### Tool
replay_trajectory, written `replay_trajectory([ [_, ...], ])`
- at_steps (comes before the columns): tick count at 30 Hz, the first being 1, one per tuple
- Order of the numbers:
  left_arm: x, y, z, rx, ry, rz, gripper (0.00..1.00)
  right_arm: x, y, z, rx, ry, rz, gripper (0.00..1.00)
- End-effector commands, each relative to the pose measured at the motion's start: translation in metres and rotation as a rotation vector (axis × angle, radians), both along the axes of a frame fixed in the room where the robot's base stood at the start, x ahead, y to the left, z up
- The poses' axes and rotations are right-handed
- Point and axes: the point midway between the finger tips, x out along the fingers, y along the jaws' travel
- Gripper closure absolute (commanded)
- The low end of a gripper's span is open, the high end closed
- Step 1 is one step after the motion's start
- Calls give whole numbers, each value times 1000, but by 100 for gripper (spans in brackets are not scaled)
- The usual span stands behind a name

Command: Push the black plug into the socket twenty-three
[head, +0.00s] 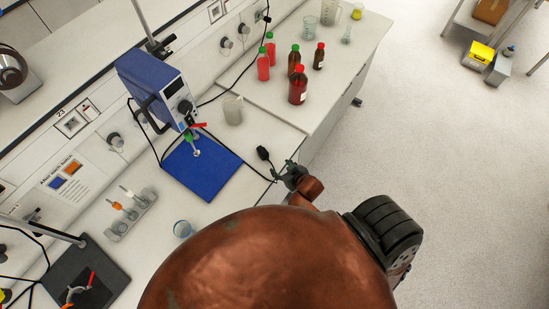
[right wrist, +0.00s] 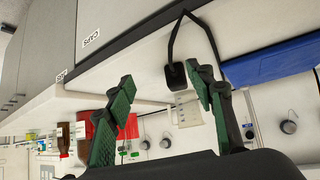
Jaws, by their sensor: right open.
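The black plug (head: 263,154) lies on the white bench near its front edge, its cord running back toward the blue stirrer. My right gripper (head: 283,175) is just to the right of and below the plug in the head view, at the bench edge. In the right wrist view the gripper (right wrist: 162,88) is open, and the plug (right wrist: 176,76) shows beyond the fingers, close to the right finger; I cannot tell if they touch. Socket twenty-three (head: 71,124) is in the wall panel at left, under the label 23. My left gripper is not in view.
A blue overhead stirrer (head: 158,86) stands over a blue base plate (head: 213,163). A beaker (head: 233,110), a tube rack (head: 125,222) and a small glass (head: 182,229) are nearby. Red and brown bottles (head: 298,90) stand further back. Bare bench lies around the plug.

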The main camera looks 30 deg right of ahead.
Motion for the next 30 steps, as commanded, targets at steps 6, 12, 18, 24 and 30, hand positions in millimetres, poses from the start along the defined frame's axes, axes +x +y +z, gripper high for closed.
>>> replay_trajectory([
  [6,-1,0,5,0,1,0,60,32,10,9,31,-117,39,51],
  [12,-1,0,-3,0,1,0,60,46,15,5,43,-148,52,51],
  [18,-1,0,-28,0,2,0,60,66,15,-11,42,-147,51,51],
  [24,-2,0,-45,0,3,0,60,88,16,-25,43,-145,49,51],
  [30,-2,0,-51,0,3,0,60,105,17,-35,43,-145,49,51],
])
